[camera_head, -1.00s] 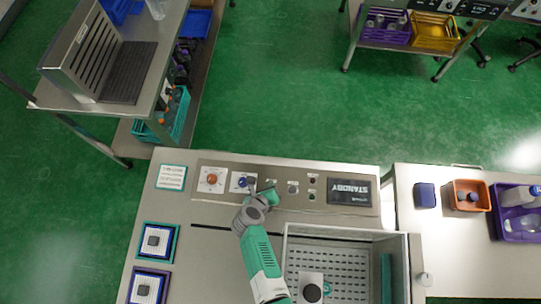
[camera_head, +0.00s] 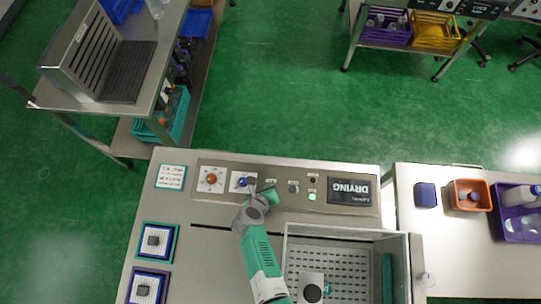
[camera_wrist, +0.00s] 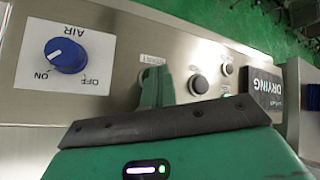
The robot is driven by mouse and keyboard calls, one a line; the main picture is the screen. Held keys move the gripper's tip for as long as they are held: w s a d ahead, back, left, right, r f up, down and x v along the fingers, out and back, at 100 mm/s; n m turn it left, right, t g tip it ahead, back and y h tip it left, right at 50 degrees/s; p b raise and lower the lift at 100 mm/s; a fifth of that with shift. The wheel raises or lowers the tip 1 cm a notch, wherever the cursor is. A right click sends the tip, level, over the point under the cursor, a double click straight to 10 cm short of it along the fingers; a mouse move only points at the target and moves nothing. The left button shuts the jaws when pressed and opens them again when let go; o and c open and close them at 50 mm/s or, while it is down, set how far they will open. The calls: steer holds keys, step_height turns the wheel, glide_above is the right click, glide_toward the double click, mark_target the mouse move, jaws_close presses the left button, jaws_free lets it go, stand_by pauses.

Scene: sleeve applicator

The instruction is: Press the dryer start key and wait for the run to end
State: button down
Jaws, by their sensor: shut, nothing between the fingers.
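The dryer's display (camera_head: 351,191) reads DRYING; it also shows in the wrist view (camera_wrist: 264,88). A small lamp (camera_head: 312,197) on the control panel (camera_head: 226,197) glows green, also at the edge of my gripper in the wrist view (camera_wrist: 227,96). My gripper (camera_head: 269,191) is shut and empty, its tip at the panel just right of the blue AIR knob (camera_wrist: 66,55). In the wrist view its green fingertips (camera_wrist: 158,87) stand below a small label (camera_wrist: 151,60). Any key under the fingertips is hidden, and I cannot tell whether they touch it.
Right of my fingertips sits a dark round control (camera_wrist: 198,84). An orange knob (camera_head: 211,178) is at the panel's left. An open metal basin (camera_head: 300,232) with a perforated floor lies below the panel. A side table (camera_head: 405,178) holds bins at right.

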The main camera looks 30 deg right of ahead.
stand_by(0.3)
steer(key=shift+r+p, duration=0.8)
steer(key=shift+p, duration=0.25)
step_height(320, 180, up, 5)
steer(key=p, duration=0.6)
steer(key=shift+r, duration=0.15)
